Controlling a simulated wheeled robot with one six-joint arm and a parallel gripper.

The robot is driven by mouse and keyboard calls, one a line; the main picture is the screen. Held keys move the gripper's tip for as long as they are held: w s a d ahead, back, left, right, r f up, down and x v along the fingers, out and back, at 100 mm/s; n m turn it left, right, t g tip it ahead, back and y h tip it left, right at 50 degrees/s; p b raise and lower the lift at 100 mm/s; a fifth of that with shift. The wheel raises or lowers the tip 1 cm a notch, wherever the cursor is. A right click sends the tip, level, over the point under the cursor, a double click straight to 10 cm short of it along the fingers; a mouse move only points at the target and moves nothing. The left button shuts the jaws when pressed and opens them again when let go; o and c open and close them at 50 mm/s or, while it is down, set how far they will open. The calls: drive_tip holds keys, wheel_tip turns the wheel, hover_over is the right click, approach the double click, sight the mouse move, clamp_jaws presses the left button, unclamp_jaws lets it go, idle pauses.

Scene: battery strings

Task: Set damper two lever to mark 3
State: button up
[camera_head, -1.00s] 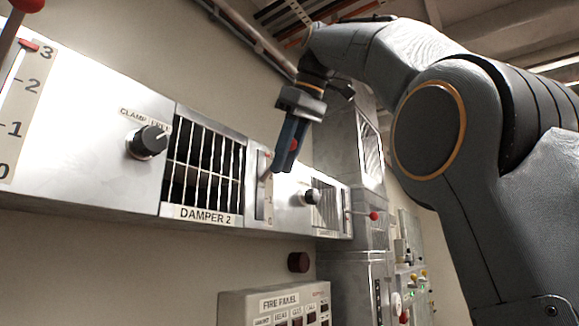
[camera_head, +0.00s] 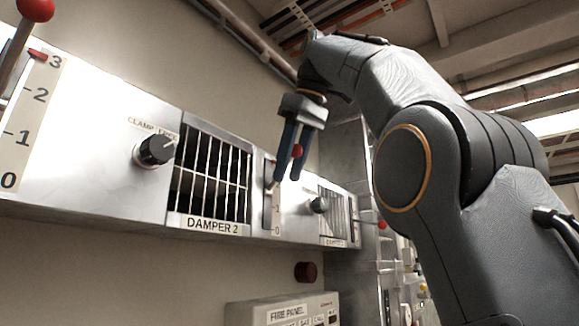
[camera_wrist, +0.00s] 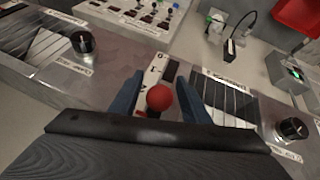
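The damper two lever shows its red ball knob (camera_head: 297,151) between my gripper's fingers; the knob also shows in the wrist view (camera_wrist: 159,97). Its scale plate (camera_head: 276,212) stands just right of the DAMPER 2 grille (camera_head: 208,180), with 0 and 1 readable. My gripper (camera_head: 290,178) is open, with one blue finger on each side of the knob. In the wrist view, gaps show between the knob and both fingers (camera_wrist: 158,101).
A black clamp lock knob (camera_head: 155,150) sits left of the grille. Another lever (camera_head: 36,9) and 0–3 scale (camera_head: 32,120) stand at far left, its red pointer near 3. A further red-knobbed lever (camera_head: 382,224) sticks out at right. A fire panel (camera_head: 285,310) is below.

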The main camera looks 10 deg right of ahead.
drive_tip(key=shift+s+d+r, duration=0.1)
drive_tip(key=shift+d+r, duration=0.05)
drive_tip(key=shift+s+r, duration=0.15)
drive_tip(key=shift+r, duration=0.2)
drive_tip(key=s+d+b, duration=0.2)
drive_tip(key=s+d, duration=0.2)
drive_tip(key=s, duration=0.7)
drive_tip(key=shift+s, duration=0.3)
drive_tip(key=shift+a, duration=0.1)
